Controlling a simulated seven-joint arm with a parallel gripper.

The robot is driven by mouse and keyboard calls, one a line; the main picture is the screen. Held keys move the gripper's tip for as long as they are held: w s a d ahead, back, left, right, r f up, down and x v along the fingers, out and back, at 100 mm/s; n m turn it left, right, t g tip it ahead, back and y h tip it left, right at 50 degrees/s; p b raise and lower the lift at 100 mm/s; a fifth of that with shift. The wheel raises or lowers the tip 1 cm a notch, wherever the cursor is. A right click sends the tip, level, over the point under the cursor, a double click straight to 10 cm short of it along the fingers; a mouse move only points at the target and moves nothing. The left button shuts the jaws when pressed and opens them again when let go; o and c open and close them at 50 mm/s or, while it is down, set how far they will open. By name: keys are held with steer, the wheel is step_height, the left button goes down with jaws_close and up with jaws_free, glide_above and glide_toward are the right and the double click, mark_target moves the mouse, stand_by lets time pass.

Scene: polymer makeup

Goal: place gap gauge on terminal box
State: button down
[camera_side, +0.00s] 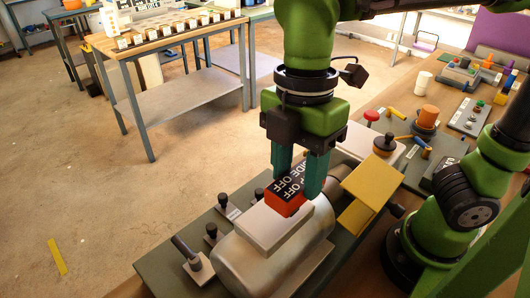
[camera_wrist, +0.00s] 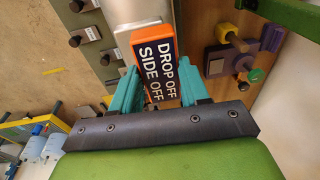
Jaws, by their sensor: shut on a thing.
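My gripper (camera_side: 297,186) hangs down over a silver motor (camera_side: 262,262) with its teal fingers shut on an orange block. The block (camera_side: 285,204), which I take as the gap gauge, has a black top with white "DROP OFF SIDE OFF" lettering. It is at the top of the light grey box on the motor, which looks like the terminal box (camera_side: 262,231). In the wrist view the gauge (camera_wrist: 160,62) stands between the teal fingers (camera_wrist: 158,92). Whether its underside touches the box I cannot tell.
The motor lies on a dark green plate (camera_side: 165,267) with black knobs (camera_side: 224,199) along its left side. A yellow angled piece (camera_side: 370,185) stands right of my gripper. Red and orange parts (camera_side: 428,115) sit farther back. Open floor (camera_side: 100,200) lies left.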

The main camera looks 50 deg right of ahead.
mark_target(276, 191)
steer(key=shift+w+a, duration=0.6)
steer(key=shift+a, duration=0.1)
steer(key=shift+w+a+f, duration=0.15)
steer(key=shift+a+f, duration=0.05)
steer(key=shift+f, duration=0.75)
steer(key=shift+w+a+f, duration=0.15)
steer(key=shift+f, duration=0.75)
steer(key=shift+f, duration=0.2)
steer(key=c, duration=0.5)
jaws_free()
steer(key=shift+c, duration=0.2)
steer(key=shift+r, duration=0.15)
